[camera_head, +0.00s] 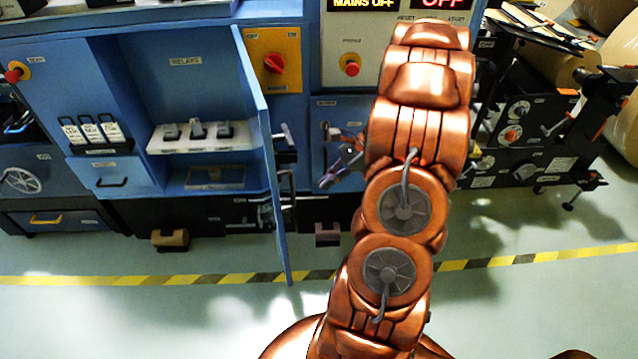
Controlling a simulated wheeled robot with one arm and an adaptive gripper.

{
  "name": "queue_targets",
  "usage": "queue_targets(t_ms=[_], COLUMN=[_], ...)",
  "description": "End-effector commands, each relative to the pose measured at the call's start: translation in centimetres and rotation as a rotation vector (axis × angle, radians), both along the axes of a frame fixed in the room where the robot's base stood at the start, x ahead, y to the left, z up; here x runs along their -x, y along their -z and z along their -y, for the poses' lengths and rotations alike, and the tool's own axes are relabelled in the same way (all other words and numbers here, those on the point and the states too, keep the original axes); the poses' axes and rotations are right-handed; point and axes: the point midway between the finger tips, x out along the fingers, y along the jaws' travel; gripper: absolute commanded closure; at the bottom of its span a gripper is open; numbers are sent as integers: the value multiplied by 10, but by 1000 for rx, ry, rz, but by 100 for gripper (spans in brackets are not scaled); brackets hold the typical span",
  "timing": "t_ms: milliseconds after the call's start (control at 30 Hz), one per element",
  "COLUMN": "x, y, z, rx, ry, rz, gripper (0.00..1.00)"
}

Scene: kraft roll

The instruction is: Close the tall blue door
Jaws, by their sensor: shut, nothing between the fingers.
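The tall blue door (262,150) stands open, swung out toward me and seen nearly edge-on. Its hinge side is at the right of the open relay compartment (186,95), and its lower end hangs over the floor near the striped line. Dark handle or latch parts (284,140) show on the door's right side. My gripper (328,178) shows only partly, dark and small, just left of my copper arm. It is shut and empty, to the right of the door and apart from it. The rest of my wrist is hidden behind my arm.
Relays stand on a white shelf (200,137) inside the compartment. An orange panel with a red knob (274,63) and a red button (351,68) are on the cabinet front. Black machinery with paper rolls stands right. The floor before the yellow-black line (130,281) is clear.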

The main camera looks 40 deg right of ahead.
Motion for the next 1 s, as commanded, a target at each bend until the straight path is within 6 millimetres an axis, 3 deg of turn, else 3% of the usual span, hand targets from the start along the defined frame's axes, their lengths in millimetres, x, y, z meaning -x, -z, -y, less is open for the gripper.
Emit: queue_targets(t_ms=[467, 700, 1000], x=[-25, -39, -42], y=[57, 54, 56], z=[-56, -81, -88], rx=[-5, -3, -2], ry=[-5, -6, -3], rz=[-4, 0, -1], gripper=[100, 100, 100])
